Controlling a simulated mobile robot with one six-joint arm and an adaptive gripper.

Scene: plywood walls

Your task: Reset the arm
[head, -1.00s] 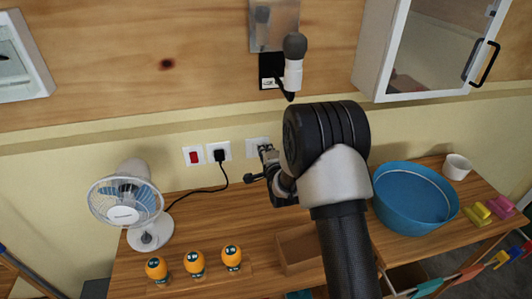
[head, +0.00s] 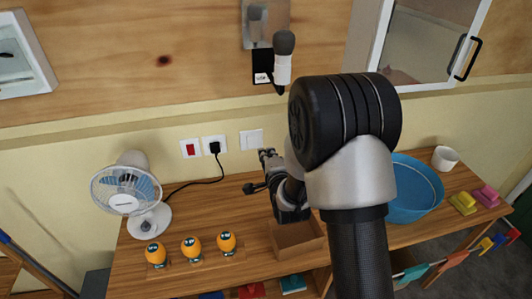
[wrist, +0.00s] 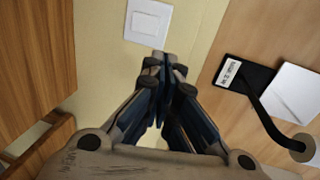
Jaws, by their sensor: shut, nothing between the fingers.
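My gripper (head: 267,157) is at the end of my arm, above the back of the wooden table (head: 240,196) and in front of the wall, just below a white switch plate (head: 252,139). In the wrist view my gripper (wrist: 163,68) has its fingertips together with nothing between them. The switch plate (wrist: 147,23) shows just beyond the fingertips there, apart from them in the picture. My arm hides part of the table and part of the blue basin.
A fan (head: 125,192) stands left, near several orange-topped items (head: 192,245). A wooden box (head: 296,240) sits below my gripper. A blue basin (head: 415,190), white cup (head: 444,158) and yellow and pink blocks (head: 474,200) are right. A microphone-like object (head: 283,60) hangs above.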

